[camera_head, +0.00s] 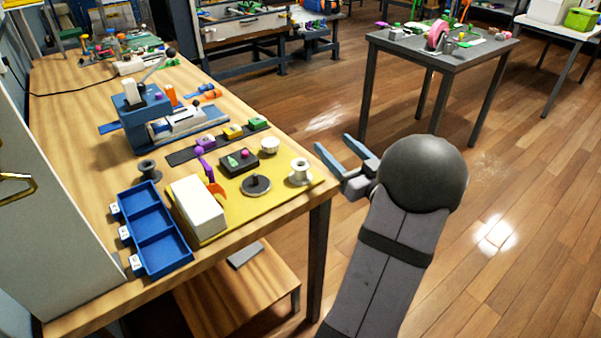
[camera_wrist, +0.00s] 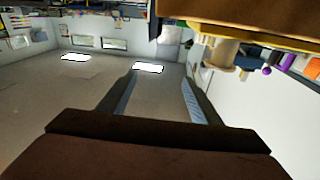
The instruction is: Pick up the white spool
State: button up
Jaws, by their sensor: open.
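The white spool (camera_head: 299,172) stands upright near the right corner of the yellow mat (camera_head: 285,191) on the wooden workbench. In the wrist view a pale spool (camera_wrist: 222,52) shows at the upper right, beside the bench edge. My gripper (camera_head: 333,143) is open and empty, just beyond the bench's right edge and to the right of the spool. In the wrist view its two fingers (camera_wrist: 159,78) point away with nothing between them, and the spool lies to the right of them.
On the mat are a white box (camera_head: 198,207), a dark disc with a knob (camera_head: 256,184), a small white cup (camera_head: 269,145) and a black tray (camera_head: 239,162). A blue bin (camera_head: 153,232) and a black spool (camera_head: 149,170) are left.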

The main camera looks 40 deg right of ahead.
aim_at(298, 163)
jog(key=a+n+y, duration=0.1)
jog(key=a, duration=0.1)
jog(key=a+y, duration=0.1)
jog(key=a, duration=0.2)
jog(key=w+a+n, duration=0.1)
jog(key=a, duration=0.2)
jog(key=shift+n+t+y+p, duration=0.3)
jog(key=shift+y+p, duration=0.05)
jog(key=shift+y, duration=0.05)
jog(key=f, duration=0.1)
jog(key=f+g+p, duration=0.1)
jog(key=f, duration=0.1)
jog(key=shift+s+a, duration=0.2)
jog(key=shift+s, duration=0.15)
jog(key=shift+f+h, duration=0.3)
jog(key=shift+f, duration=0.1)
jog(key=shift+w+r+p, duration=0.15)
jog(key=shift+w+p, duration=0.45)
jog(key=shift+w, duration=3)
jog(key=shift+c, duration=0.2)
jog(key=c, duration=1.1)
jog(key=shift+r, duration=0.1)
